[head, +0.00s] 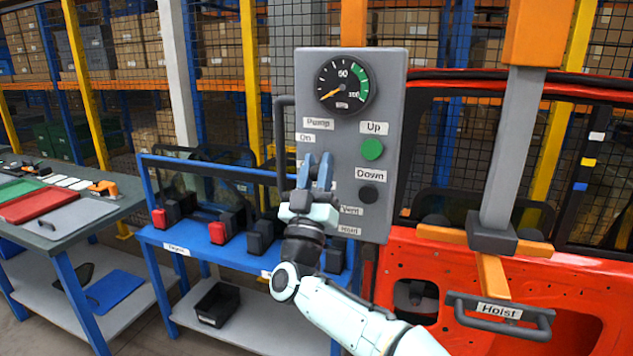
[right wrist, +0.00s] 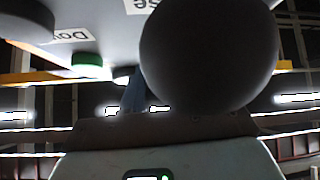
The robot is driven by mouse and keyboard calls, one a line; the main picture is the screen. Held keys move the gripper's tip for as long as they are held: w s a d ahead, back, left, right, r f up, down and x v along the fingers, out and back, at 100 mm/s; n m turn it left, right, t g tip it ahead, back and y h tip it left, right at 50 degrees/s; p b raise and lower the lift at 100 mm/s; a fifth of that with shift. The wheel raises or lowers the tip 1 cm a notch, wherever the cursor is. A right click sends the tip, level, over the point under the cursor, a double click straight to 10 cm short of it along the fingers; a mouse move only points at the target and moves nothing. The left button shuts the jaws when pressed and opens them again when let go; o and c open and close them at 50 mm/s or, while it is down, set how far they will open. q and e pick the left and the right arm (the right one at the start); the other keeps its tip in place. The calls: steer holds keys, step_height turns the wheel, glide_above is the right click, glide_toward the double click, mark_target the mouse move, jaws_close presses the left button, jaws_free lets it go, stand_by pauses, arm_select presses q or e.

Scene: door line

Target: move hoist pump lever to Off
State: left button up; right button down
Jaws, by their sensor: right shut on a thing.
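The grey hoist control panel (head: 345,62) stands upright in the middle of the head view, with "Pump" and "On" labels at its left. My right gripper (head: 316,172) is in front of its left side, below the "On" label, with its blue fingers pointing up. It is shut on the pump lever, whose dark round knob (right wrist: 208,50) fills the upper middle of the right wrist view. In the head view the gripper hides the lever, so its exact angle cannot be told. No "Off" label can be read. My left gripper is not in view.
The panel bears a gauge (head: 344,80) with its needle at lower left, a green Up button (head: 372,149) and a black Down button (head: 368,194). A blue-framed rack (head: 210,250) stands behind my arm. An orange-red door (head: 400,275) and Hoist handle (head: 500,312) are at right.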

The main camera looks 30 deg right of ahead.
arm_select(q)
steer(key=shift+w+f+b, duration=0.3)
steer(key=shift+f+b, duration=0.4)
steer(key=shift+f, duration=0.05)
arm_select(e)
steer(key=shift+w+f+n+t, duration=0.25)
steer(key=shift+f+n+t, duration=0.05)
steer(key=shift+f+t, duration=0.25)
steer(key=c, duration=1)
jaws_free()
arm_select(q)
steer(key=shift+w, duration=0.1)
arm_select(e)
steer(key=shift+d+r, duration=0.1)
steer(key=shift+s, duration=0.1)
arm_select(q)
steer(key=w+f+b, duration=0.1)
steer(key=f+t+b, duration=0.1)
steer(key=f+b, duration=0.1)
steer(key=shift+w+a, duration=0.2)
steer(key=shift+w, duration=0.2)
arm_select(e)
steer(key=v, duration=1.3)
steer(key=shift+f, duration=0.25)
